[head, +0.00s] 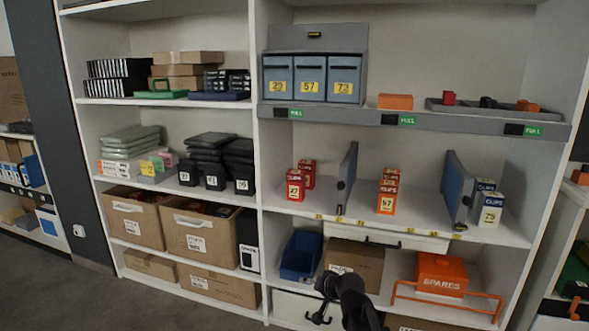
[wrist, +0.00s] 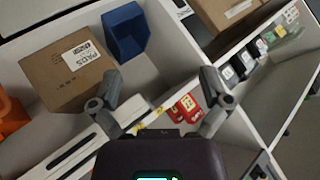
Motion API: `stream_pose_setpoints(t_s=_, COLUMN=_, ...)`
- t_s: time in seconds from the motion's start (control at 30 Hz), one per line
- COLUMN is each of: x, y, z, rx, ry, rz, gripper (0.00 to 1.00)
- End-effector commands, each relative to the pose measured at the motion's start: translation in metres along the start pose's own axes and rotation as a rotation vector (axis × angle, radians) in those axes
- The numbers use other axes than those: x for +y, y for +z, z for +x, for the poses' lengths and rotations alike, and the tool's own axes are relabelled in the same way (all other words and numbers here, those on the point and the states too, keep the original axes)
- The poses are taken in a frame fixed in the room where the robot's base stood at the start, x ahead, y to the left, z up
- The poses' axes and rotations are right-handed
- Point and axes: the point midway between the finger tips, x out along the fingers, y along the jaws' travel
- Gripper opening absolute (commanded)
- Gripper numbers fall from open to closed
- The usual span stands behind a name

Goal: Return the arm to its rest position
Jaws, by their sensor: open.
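My gripper (head: 335,300) shows at the bottom of the head view, in front of the lowest compartment of the right-hand shelf unit. In the wrist view my gripper (wrist: 166,96) has its two fingers spread wide apart with nothing between them. The wrist view is tilted. Beyond the fingers it shows a cardboard carton (wrist: 68,62), a blue bin (wrist: 126,32) and red boxes (wrist: 184,108). Most of my arm is outside the head view.
The shelf unit (head: 258,165) stands close ahead. The blue bin (head: 300,256) and carton (head: 354,264) sit behind my gripper. An orange SPARES box (head: 441,274) and an orange rail (head: 448,299) are to its right. Grey floor (head: 60,290) is clear at lower left.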

Motion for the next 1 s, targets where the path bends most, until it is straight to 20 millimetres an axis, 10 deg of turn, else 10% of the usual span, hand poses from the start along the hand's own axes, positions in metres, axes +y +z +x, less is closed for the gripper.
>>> stream_pose_setpoints(t_s=0.4, x=0.083, y=0.1, z=-0.069, rx=-0.473, ry=0.346, rz=-0.158, gripper=0.97)
stream_pose_setpoints(t_s=1.0, x=0.12, y=0.135, z=-0.141, rx=-0.739, ry=0.587, rz=-0.169, gripper=0.97)
